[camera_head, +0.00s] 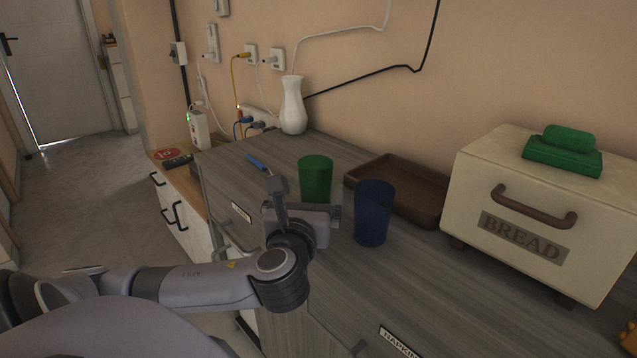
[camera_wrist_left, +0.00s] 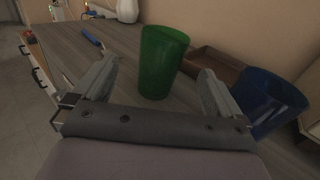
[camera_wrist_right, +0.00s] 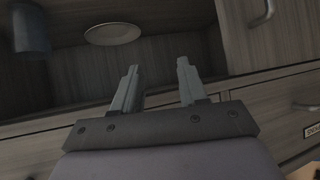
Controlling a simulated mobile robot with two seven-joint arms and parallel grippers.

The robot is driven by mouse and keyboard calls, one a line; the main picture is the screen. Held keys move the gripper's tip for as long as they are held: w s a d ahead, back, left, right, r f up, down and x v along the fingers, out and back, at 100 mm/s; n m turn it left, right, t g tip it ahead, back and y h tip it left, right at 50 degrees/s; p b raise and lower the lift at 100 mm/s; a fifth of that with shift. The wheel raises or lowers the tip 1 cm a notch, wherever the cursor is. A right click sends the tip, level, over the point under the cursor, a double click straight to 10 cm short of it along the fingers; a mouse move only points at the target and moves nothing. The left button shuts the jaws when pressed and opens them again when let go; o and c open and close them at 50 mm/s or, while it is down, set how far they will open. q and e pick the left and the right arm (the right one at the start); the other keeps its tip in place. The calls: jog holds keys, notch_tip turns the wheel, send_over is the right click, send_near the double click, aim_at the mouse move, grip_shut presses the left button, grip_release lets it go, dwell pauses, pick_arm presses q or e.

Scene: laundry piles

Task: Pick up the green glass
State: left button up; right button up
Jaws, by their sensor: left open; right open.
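The green glass (camera_head: 315,178) stands upright on the grey wooden counter, left of the blue glass (camera_head: 373,212). In the left wrist view the green glass (camera_wrist_left: 160,62) stands just beyond and between the open fingers. My left gripper (camera_head: 308,200) is open and empty, in front of the green glass and hiding its lower part. The blue glass (camera_wrist_left: 266,102) is just right of the right-hand finger in that view. My right gripper (camera_wrist_right: 157,88) is open and empty, facing the wooden cabinet front; it does not show in the head view.
A brown tray (camera_head: 402,187) lies behind the glasses. A cream bread box (camera_head: 540,215) stands at the right with a green object (camera_head: 563,152) on top. A white vase (camera_head: 293,105) and a blue-handled utensil (camera_head: 256,162) are farther back. A plate (camera_wrist_right: 112,34) sits in an open cabinet.

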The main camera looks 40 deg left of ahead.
aim_at(313, 180)
pick_arm(q)
jog(key=shift+r+x, duration=0.2)
jog(key=shift+x, duration=0.85)
jog(key=shift+b+x, duration=0.75)
jog(key=shift+x, duration=2.05)
jog(key=shift+d, duration=0.1)
jog(key=c, duration=1.2)
